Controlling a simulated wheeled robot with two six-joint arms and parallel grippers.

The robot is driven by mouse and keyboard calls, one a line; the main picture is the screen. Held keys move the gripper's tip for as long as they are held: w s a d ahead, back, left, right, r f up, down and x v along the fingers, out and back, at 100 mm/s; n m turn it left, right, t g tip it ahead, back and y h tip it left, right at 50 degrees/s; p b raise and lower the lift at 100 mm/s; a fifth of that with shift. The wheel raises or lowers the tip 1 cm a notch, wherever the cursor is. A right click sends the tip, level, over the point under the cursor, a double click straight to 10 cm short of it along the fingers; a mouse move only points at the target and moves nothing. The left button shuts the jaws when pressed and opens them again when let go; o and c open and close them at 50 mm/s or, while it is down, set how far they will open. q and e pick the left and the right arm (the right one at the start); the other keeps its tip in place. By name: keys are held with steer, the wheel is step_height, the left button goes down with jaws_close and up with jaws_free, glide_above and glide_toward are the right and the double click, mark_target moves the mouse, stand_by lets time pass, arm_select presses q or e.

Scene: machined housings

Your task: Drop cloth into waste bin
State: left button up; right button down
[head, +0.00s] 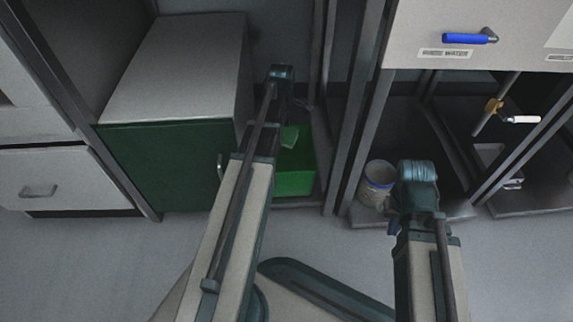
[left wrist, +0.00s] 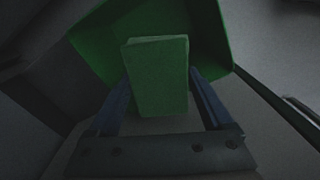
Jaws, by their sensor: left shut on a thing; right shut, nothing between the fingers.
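The green cloth (left wrist: 158,78) is a folded, roughly rectangular piece. It is held between the two fingers of my left gripper (left wrist: 163,92). In the head view the cloth (head: 290,136) hangs below my left gripper (head: 289,122), which is shut on it. The green waste bin (head: 293,182) stands on the low shelf between the cabinet and the rack posts, partly hidden by my left arm. In the left wrist view the bin's walls (left wrist: 96,40) lie behind and around the cloth. My right gripper (head: 394,228) is shut and empty, mostly hidden behind its own arm.
A dark green cabinet (head: 160,165) with a grey top stands left of the bin. Rack posts (head: 357,130) rise right of it. A pale bucket with a blue rim (head: 378,183) stands beside my right arm.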

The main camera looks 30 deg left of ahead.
arm_select(q)
steer(key=o, duration=1)
steer(key=shift+r, duration=0.15)
step_height(320, 180, up, 14)
steer(key=p, duration=1.3)
steer(key=shift+f+p, duration=0.2)
steer(key=shift+p, duration=0.2)
